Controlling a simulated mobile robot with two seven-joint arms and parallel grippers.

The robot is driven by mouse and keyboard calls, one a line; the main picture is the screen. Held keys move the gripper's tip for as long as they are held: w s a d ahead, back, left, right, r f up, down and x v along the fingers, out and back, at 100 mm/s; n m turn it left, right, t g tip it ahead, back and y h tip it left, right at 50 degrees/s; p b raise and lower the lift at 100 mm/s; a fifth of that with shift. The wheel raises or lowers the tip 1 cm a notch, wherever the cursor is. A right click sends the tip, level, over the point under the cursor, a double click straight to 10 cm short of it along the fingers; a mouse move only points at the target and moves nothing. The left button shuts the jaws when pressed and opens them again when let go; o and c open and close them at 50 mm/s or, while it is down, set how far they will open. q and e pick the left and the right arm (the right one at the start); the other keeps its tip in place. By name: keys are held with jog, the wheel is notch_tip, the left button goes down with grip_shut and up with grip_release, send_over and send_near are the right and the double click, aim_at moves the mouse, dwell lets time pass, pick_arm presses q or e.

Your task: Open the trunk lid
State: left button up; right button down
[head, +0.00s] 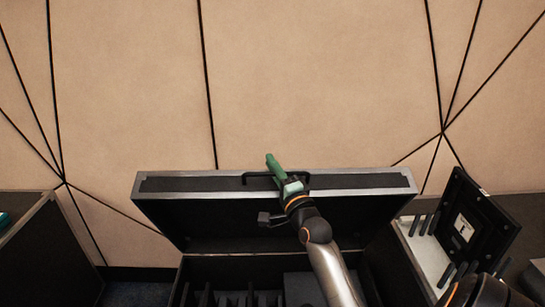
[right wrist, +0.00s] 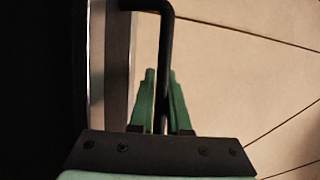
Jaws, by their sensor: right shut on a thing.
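The trunk is a black case with silver edging. Its lid (head: 200,205) stands raised and tilted at the back, showing its dark underside. A black handle (head: 247,178) sits on the lid's upper edge and also shows as a dark bar in the right wrist view (right wrist: 167,40). My right gripper (head: 273,163) has green fingers and is shut on this handle; in the right wrist view the fingers (right wrist: 161,75) lie on both sides of the bar. My right arm covers part of the lid and the trunk's inside. My left gripper is not in view.
Dark dividers (head: 235,298) show inside the trunk. A light box with a black panel (head: 480,225) stands close on the right. Another dark case (head: 50,255) stands at the left. A beige panelled wall (head: 310,80) rises behind the lid.

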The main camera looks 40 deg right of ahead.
jog(key=shift+s+a+f, duration=0.45)
jog(key=shift+s+a, duration=0.2)
jog(key=c, duration=0.9)
grip_release()
jog(key=shift+d+r, duration=0.1)
jog(key=shift+r, duration=0.05)
jog(key=b+v, duration=0.1)
jog(key=v, duration=1.1)
jog(key=shift+s+f+b, duration=0.2)
jog(key=shift+b, duration=0.1)
